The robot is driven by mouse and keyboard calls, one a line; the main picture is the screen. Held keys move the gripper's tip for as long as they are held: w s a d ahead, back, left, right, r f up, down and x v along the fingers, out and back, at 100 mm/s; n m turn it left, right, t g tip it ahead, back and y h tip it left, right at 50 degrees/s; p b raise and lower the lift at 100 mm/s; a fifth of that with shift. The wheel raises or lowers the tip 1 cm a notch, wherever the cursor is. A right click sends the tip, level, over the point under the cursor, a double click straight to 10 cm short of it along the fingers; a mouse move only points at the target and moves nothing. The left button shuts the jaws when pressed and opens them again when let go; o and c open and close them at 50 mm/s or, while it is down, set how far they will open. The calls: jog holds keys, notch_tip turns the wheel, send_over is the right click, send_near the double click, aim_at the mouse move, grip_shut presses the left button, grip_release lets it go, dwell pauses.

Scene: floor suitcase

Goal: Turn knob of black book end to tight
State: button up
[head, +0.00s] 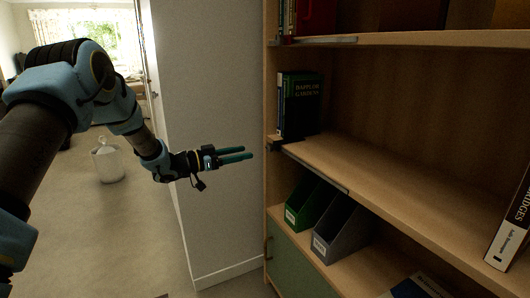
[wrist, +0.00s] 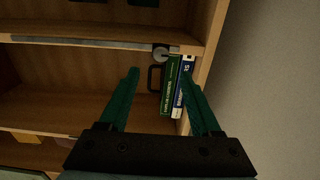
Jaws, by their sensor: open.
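The black book end (wrist: 154,78) shows in the wrist view as a dark upright loop beside several books (wrist: 174,85). A round grey knob (wrist: 160,52) sits near it at the shelf's front edge. In the head view, a small dark part of the book end (head: 276,144) shows at the left end of the middle shelf, below the books (head: 300,105); the knob cannot be made out there. My gripper (head: 250,153) is open and empty, with green fingers pointing right toward that shelf end. In the wrist view, my gripper (wrist: 161,74) frames the book end and books, apparently without touching them.
A metal strip (head: 315,168) runs along the middle shelf edge. Green (head: 309,203) and grey (head: 339,228) file boxes stand on the shelf below. A white wall (head: 215,100) adjoins the bookcase at left. The middle shelf is mostly clear.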

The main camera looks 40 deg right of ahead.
aim_at(267, 148)
jog(key=x, duration=0.9)
jog(key=shift+w, duration=0.1)
grip_shut()
